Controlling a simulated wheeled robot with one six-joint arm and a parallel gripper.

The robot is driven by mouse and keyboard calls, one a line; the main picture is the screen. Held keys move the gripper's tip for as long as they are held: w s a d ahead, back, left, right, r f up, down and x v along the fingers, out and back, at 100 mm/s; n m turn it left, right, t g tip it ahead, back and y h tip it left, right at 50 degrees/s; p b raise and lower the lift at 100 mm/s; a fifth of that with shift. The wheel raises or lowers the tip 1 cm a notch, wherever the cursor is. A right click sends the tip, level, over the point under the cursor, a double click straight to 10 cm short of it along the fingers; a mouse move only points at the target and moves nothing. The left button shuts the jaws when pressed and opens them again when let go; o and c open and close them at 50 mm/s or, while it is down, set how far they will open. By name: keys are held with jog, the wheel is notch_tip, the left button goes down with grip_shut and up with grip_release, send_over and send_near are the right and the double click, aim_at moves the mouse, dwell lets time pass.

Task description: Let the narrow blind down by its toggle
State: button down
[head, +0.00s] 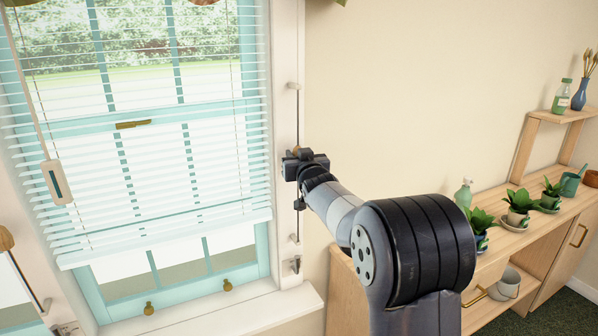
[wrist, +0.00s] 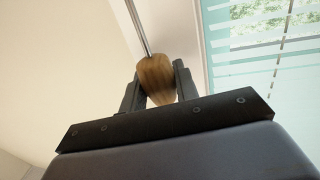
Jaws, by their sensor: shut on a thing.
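A white slatted blind (head: 150,180) hangs in the teal-framed window in the head view. Its bottom rail (head: 165,238) is above the sill, with a strip of bare glass below it. My gripper (head: 303,158) is at the right window jamb. In the wrist view, my gripper (wrist: 158,85) is shut on a brown wooden toggle (wrist: 155,75), one finger on each side. A thin grey rod or cord (wrist: 138,28) runs up from the toggle. In the head view my gripper mostly hides the toggle, and the thin line (head: 297,115) shows above it.
A small metal bracket (head: 295,265) sits low on the jamb. A white handle-like piece (head: 57,182) hangs at the blind's left. Another wooden piece (head: 6,238) shows at the left edge. A wooden cabinet (head: 510,236) with potted plants (head: 519,205) stands at the right.

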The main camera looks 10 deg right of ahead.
notch_tip(320, 180, up, 12)
jog(key=p, duration=0.8)
jog(key=shift+r, duration=0.2)
jog(key=c, duration=1.5)
grip_release()
jog(key=o, duration=0.4)
jog(key=shift+f, duration=0.2)
jog(key=shift+o, duration=0.2)
jog(key=shift+s+f, duration=0.1)
jog(key=shift+s, duration=0.5)
jog(key=s+d+b, duration=0.1)
jog(key=s+b, duration=0.2)
jog(key=s, duration=0.6)
jog(key=shift+s+d, duration=0.15)
jog(key=shift+s, duration=0.15)
